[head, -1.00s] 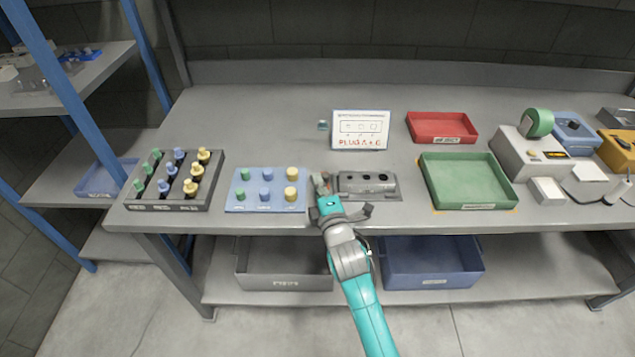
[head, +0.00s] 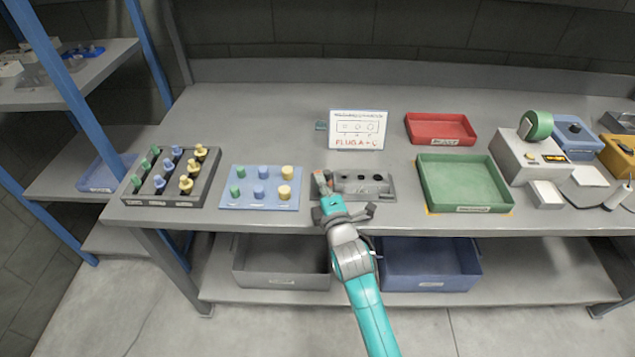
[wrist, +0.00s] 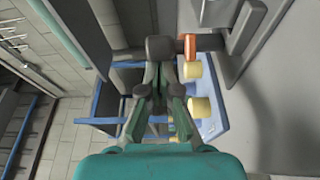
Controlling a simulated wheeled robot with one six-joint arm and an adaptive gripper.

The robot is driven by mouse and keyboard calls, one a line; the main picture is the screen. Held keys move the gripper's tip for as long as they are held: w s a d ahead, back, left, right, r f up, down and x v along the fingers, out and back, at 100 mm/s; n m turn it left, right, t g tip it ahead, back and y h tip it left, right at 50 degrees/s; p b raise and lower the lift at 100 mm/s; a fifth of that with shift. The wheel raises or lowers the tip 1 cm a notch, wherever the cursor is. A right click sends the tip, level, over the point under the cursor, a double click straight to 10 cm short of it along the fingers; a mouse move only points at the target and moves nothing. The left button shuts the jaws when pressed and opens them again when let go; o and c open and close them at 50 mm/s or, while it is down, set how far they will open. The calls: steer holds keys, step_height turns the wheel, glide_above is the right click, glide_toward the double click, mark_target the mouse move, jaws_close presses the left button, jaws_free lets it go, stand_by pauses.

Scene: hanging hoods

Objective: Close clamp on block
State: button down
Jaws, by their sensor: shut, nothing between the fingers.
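The grey block (head: 372,177) with dark holes in its top sits on the bench, left of the green tray. The clamp (head: 321,181) is at its left end, with a reddish tip. In the wrist view the clamp's orange part (wrist: 190,47) sits on a dark bar that runs right toward the grey block (wrist: 247,28). My gripper (head: 326,193) is low over the bench at the block's left front. In the wrist view my gripper (wrist: 162,48) is shut and empty, its dark fingertips just left of the orange part. Whether they touch it I cannot tell.
A blue board (head: 246,203) with green, blue and yellow pegs lies to the left, beside a dark peg rack (head: 212,170). A white sign (head: 358,114) stands behind the block. A green tray (head: 420,197) and red tray (head: 410,130) are to the right. Bare bench lies behind.

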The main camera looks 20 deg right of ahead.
steer(key=shift+s+d, duration=0.1)
steer(key=shift+d, duration=1.1)
steer(key=shift+w+d, duration=0.3)
steer(key=shift+d, duration=0.75)
steer(key=shift+w+d+r+n+y, duration=0.15)
steer(key=shift+d+n+y, duration=0.2)
steer(key=shift+y, duration=0.25)
